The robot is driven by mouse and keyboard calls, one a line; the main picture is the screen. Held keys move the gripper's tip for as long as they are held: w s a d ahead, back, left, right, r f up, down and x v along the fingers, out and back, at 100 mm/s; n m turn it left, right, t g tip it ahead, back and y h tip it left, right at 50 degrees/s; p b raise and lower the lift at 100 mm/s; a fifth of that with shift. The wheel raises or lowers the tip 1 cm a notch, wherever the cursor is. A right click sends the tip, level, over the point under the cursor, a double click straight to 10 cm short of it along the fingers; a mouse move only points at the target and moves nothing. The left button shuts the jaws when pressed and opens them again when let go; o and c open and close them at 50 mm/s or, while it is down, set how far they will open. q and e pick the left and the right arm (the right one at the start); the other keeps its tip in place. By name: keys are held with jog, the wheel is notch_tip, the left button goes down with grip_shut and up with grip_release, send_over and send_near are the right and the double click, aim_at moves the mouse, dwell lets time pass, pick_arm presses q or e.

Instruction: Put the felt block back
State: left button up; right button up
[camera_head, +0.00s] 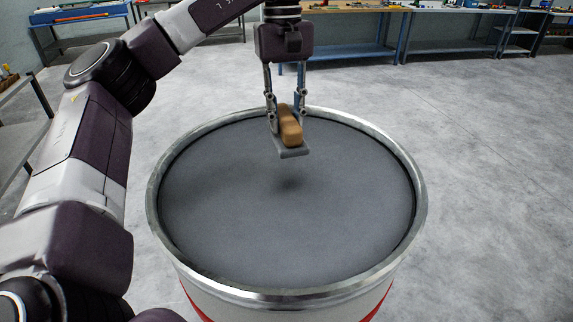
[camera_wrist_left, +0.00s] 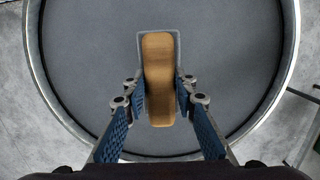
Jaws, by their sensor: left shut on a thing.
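The felt block has a brown wooden handle (camera_head: 289,124) on a grey felt pad (camera_head: 292,153). My left gripper (camera_head: 286,119) points down and is shut on the block, holding it above the grey top of a round drum (camera_head: 220,210). A soft shadow lies on the drum top below the block, so the two are apart. In the left wrist view the wooden handle (camera_wrist_left: 158,75) lies between the two blue-padded fingers of the left gripper (camera_wrist_left: 160,100), with the grey pad (camera_wrist_left: 141,48) showing around its far end. My right gripper is not in view.
The drum has a raised metal rim (camera_head: 421,200) around its flat top, which is otherwise bare. A blue workbench (camera_head: 350,50) with tools stands at the back, and a blue table (camera_head: 85,14) stands at the back left. Grey concrete floor (camera_head: 490,180) is clear at the right.

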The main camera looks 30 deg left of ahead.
pick_arm(q)
jog(key=f, duration=0.2)
jog(key=f+b, duration=0.1)
jog(key=f, duration=0.1)
jog(key=shift+w+a+f, duration=0.2)
jog(key=shift+f, duration=0.05)
jog(key=shift+s+d+f, duration=0.1)
jog(key=shift+d+f, duration=0.05)
jog(key=shift+f, duration=0.65)
notch_tip(320, 180, down, 4)
jog(key=shift+r+p, duration=0.25)
jog(key=shift+p, duration=0.15)
jog(key=shift+f, duration=0.25)
jog(key=o, duration=1)
jog(key=shift+r, duration=0.55)
jog(key=r, duration=0.5)
jog(key=shift+w+a, duration=0.25)
jog(key=shift+w, duration=0.05)
jog(key=r, duration=0.2)
jog(key=r+p, duration=0.1)
jog(key=r, duration=0.3)
jog(key=shift+w+a+p, duration=0.2)
jog(key=shift+a+p, duration=0.1)
jog(key=shift+p, duration=0.05)
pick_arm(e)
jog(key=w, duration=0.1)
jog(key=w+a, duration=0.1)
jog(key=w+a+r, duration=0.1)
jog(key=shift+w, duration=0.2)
